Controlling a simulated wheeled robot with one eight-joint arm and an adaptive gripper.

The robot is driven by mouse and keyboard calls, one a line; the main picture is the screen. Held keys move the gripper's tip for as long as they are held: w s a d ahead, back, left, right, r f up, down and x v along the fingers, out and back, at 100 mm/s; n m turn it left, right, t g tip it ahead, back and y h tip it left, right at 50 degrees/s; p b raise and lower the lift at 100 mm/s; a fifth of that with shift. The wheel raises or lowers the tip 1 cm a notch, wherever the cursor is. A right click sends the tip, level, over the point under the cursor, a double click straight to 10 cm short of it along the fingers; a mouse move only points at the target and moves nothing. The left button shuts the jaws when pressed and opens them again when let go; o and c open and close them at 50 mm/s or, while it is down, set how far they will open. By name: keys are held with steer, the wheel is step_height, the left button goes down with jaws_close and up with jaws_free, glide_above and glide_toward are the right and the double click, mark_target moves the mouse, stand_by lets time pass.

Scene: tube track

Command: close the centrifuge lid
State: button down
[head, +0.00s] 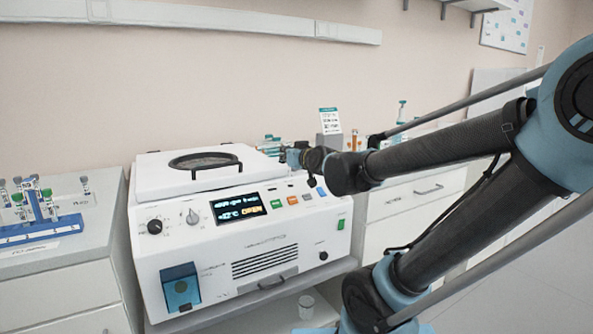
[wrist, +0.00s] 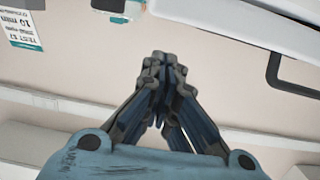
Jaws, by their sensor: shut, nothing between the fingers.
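The white centrifuge (head: 250,240) stands on a grey bench, its display (head: 238,207) showing an orange "OPEN". Its white lid (head: 160,176) lies low and nearly flat over the top, with a round dark window and a black handle (head: 215,172) at the front. I cannot tell whether its front edge is fully seated. My gripper (head: 272,143) is beside the lid's right rear, partly hidden by my wrist. In the wrist view my gripper (wrist: 161,60) is shut and empty, its fingertips together. The black handle (wrist: 290,75) shows at the right there, apart from the fingers.
A blue tube rack (head: 40,232) stands on the left cabinet. A small sign (head: 330,121) and bottles stand on the bench behind my wrist. A white cup (head: 306,306) is on the shelf below.

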steer(key=s+d+f+m+g+h, duration=0.5)
steer(key=s+d+f+g+h, duration=0.3)
steer(key=s+d+f, duration=1.4)
step_height(320, 180, down, 4)
steer(key=s+g, duration=0.2)
steer(key=g, duration=0.2)
steer(key=shift+s+r+m, duration=0.15)
steer(key=shift+s+m, duration=0.15)
steer(key=shift+s, duration=0.1)
